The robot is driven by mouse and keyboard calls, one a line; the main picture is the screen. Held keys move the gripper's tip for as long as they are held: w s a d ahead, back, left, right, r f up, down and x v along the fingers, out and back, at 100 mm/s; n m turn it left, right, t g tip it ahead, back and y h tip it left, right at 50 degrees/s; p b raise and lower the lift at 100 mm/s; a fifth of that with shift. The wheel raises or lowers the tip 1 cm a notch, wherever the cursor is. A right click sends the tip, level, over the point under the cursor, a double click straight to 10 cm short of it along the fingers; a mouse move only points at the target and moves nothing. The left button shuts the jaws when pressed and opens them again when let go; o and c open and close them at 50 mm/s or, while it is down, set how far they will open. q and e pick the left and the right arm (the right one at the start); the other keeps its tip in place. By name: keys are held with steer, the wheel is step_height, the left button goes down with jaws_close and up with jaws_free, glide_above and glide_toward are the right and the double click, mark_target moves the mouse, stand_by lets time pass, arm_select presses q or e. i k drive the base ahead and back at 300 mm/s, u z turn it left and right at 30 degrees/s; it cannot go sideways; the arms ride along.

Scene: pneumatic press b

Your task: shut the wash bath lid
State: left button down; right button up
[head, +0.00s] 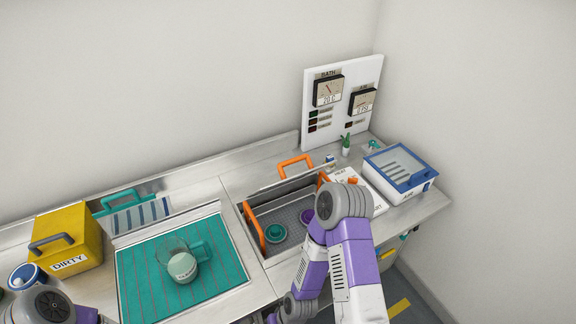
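The wash bath is most likely the sunken metal basin (292,198) in the middle of the counter. A basket with orange end handles (254,226) sits in it, holding a teal round part (275,232) and a purple one (306,215). An orange handle (295,165) stands up at the basin's rear edge, seemingly on a raised lid. My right arm crosses in front of the basin's right side and hides part of it. Neither gripper shows; only a bit of my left arm is at the bottom left.
A glass jug (182,263) stands on the teal mat (140,292). A teal-handled striped panel (138,214) is behind it. A yellow DIRTY box (66,242) stands left, a blue-framed clear-lidded box (400,168) right. A gauge panel (342,100) is at the back.

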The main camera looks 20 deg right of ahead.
mark_target(280, 167)
steer(key=z, duration=1.2)
steer(key=k, duration=0.2)
steer(key=u, duration=0.5)
steer(key=i, duration=0.15)
steer(key=z, duration=0.35)
